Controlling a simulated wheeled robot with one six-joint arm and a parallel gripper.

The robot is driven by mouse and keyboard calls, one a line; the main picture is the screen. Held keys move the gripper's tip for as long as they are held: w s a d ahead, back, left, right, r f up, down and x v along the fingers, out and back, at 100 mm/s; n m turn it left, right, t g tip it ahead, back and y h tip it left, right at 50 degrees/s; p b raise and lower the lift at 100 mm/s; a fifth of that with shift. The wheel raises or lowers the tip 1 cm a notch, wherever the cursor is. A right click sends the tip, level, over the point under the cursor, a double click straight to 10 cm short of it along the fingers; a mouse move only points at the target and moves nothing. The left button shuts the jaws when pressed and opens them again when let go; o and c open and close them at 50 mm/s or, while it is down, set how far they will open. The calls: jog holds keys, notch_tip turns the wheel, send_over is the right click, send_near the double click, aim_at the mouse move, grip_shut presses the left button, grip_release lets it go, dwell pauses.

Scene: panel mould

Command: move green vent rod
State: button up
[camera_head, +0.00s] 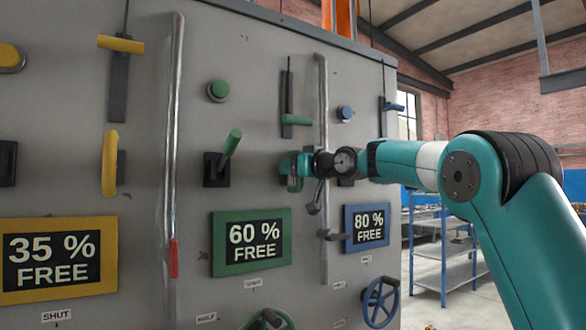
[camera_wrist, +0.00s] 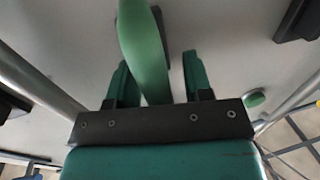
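On the grey panel in the head view, a green crossbar handle (camera_head: 297,119) sits at the foot of a thin dark upright rod; I take this as the green vent rod. My gripper (camera_head: 292,170) is at the panel just below it, apart from it as far as I can see. In the wrist view my gripper (camera_wrist: 159,85) has its two fingers apart, one on either side of a curved green handle (camera_wrist: 145,50). A gap shows beside the right finger. The handle's lower end is hidden by my gripper.
A green lever (camera_head: 230,143) on a black block juts out left of my gripper, below a green button (camera_head: 218,90). Upright metal rails (camera_head: 323,100) and (camera_head: 172,130) flank this section. A green sign (camera_head: 251,241) and a blue wheel (camera_head: 380,302) are lower down.

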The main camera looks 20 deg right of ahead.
jog(key=b+v, duration=0.8)
jog(key=v, duration=0.9)
jog(key=shift+s, duration=0.2)
jog(key=shift+d, duration=0.1)
jog(key=s+a+f+g, duration=0.35)
jog(key=a+f, duration=0.45)
jog(key=f, duration=0.3)
jog(key=s+a+f+g, duration=0.3)
jog(key=a+f+g, duration=0.2)
jog(key=a+f, duration=0.45)
jog(key=s+a+f+n+g+h, duration=0.2)
jog(key=s+f+g, duration=0.6)
jog(key=s+f, duration=1.2)
jog(key=s+a+n, duration=0.1)
jog(key=s+a, duration=0.1)
jog(key=s, duration=0.1)
